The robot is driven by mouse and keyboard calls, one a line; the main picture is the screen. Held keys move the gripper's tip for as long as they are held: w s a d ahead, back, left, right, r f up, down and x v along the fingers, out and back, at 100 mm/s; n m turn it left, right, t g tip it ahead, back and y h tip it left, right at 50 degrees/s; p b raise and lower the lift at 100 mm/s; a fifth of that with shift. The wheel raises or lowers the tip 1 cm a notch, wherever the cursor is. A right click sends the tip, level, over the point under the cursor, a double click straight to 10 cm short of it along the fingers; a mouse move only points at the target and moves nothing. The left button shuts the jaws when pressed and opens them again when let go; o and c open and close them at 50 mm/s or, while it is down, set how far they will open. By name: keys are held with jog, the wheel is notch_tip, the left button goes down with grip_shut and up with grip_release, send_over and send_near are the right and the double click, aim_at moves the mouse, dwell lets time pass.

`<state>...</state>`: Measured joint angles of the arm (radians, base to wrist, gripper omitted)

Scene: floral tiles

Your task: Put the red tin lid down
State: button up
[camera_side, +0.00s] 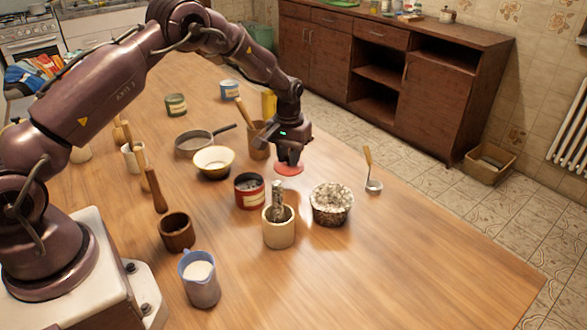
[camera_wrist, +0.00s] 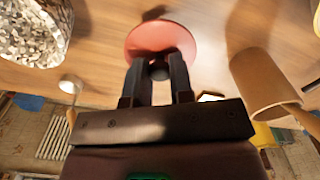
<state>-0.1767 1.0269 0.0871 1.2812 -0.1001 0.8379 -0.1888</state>
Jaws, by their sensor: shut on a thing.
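The red tin lid (camera_side: 289,169) is a thin red disc with a dark knob, held level by my gripper (camera_side: 288,161). In the wrist view the lid (camera_wrist: 160,40) lies beyond my gripper's fingertips (camera_wrist: 159,70), which are shut on its knob. The lid is over the table (camera_side: 420,235); I cannot tell exactly how high. An open red tin (camera_side: 249,192) with a pale label and dark contents stands to the lid's lower left in the side view.
A speckled pot (camera_side: 331,204) and a beige mortar (camera_side: 278,228) stand nearby. A wooden utensil holder (camera_side: 259,143) is behind left; the wrist view shows it too (camera_wrist: 259,85). A ladle (camera_side: 373,183) is to the right. The table's right end is clear.

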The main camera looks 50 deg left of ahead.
aim_at(294, 169)
jog(key=shift+w+a+f, duration=0.2)
jog(key=shift+w+f, duration=0.7)
jog(key=shift+f, duration=1.65)
jog(key=shift+f, duration=0.15)
jog(key=o, duration=0.8)
jog(key=shift+c, duration=0.2)
